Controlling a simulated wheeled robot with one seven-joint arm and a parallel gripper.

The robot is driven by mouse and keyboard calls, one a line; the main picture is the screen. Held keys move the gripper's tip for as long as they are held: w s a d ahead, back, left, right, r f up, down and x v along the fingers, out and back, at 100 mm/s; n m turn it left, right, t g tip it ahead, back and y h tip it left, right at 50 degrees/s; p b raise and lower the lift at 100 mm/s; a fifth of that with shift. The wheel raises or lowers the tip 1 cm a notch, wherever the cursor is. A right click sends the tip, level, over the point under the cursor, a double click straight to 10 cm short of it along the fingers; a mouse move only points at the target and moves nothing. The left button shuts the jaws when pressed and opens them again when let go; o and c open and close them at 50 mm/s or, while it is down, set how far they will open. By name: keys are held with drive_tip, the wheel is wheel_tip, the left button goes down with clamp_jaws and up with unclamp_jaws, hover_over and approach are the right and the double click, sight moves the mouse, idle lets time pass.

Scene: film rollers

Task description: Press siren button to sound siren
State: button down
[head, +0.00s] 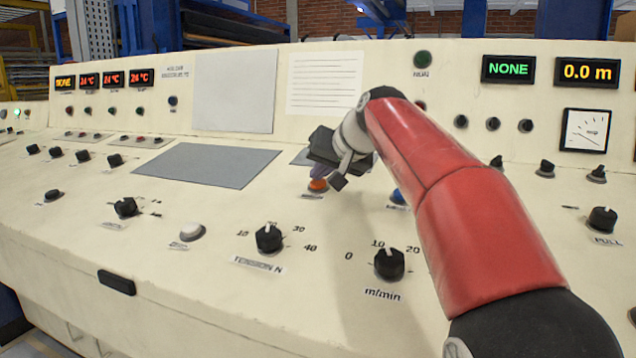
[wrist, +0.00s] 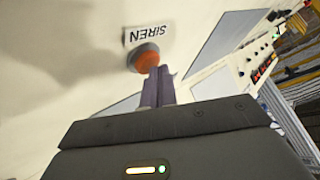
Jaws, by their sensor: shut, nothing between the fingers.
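The siren button (wrist: 145,57) is an orange-red round button beside a white label (wrist: 146,35) reading SIREN in the wrist view. In the head view the orange button (head: 317,185) sits on the sloping cream panel, just below my gripper. My gripper (wrist: 158,74) has its purple-grey fingers together, with nothing between them. The fingertips overlap the lower edge of the button in the wrist view; I cannot tell if they touch it.
The TENSION N knob (head: 269,238), the m/min knob (head: 389,264) and a white button (head: 192,232) stand nearer the front. A flat grey plate (head: 207,165) lies to the left.

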drive_tip(key=shift+f, duration=0.3)
idle(0.4)
drive_tip(key=shift+s+r+p, duration=0.15)
drive_tip(key=shift+r+p, duration=0.5)
drive_tip(key=shift+r, duration=0.25)
drive_tip(key=shift+r, duration=0.1)
drive_tip(key=r+p, duration=0.2)
drive_tip(key=r, duration=0.1)
drive_tip(key=shift+s+a+p, duration=0.15)
drive_tip(key=shift+s+p, duration=0.15)
drive_tip(key=shift+s+a+r, duration=0.1)
drive_tip(key=shift+s+r, duration=0.15)
drive_tip(key=shift+r, duration=0.55)
